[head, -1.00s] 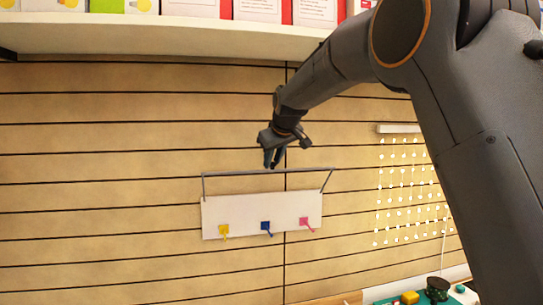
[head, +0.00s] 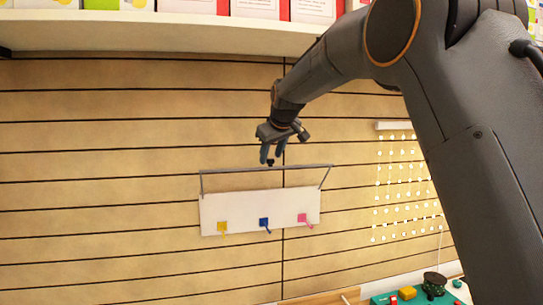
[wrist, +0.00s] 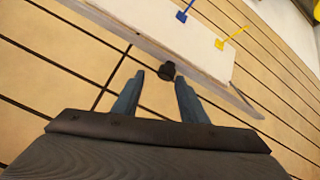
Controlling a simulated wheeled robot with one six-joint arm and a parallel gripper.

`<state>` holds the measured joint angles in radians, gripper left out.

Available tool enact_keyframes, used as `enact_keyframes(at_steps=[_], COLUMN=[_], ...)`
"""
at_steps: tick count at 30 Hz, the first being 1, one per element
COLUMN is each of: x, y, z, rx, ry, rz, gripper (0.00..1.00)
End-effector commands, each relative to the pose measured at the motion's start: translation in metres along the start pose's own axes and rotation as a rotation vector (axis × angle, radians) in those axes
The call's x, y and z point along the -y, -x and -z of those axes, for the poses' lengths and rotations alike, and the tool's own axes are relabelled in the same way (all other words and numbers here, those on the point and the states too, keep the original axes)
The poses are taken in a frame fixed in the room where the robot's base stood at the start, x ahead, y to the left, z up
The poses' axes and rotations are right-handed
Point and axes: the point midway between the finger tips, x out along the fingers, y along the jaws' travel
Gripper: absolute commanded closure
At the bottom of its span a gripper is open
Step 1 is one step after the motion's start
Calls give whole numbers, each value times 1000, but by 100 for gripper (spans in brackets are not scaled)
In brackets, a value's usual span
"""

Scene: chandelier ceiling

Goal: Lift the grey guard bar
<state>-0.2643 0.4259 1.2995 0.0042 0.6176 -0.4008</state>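The grey guard bar (head: 245,169) runs level above a white panel (head: 240,207) on the slatted wall, with an arm down to the panel at each end. In the wrist view the bar (wrist: 205,82) crosses diagonally ahead of my fingers. A small black knob (wrist: 167,70) sits at the bar near its middle. My gripper (head: 271,155) is just above the bar, pointing down. In the wrist view my gripper (wrist: 157,82) is open and empty, its two fingertips on either side of the knob's near end. Whether they touch it I cannot tell.
The panel carries yellow (head: 222,227), blue (head: 264,224) and pink (head: 303,219) switches under the bar. A white shelf (head: 150,31) with boxes is above. A string of lights (head: 405,190) hangs at right. Wall left of the panel is clear.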

Motion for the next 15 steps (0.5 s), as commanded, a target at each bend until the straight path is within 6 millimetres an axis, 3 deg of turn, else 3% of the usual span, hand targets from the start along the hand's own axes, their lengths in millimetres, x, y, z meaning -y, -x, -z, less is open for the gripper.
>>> enact_keyframes(at_steps=[8,15], x=[1,0], y=[9,48], z=[-1,-1], rx=[2,-2], ry=[0,-1], rz=[2,-1], gripper=[61,61])
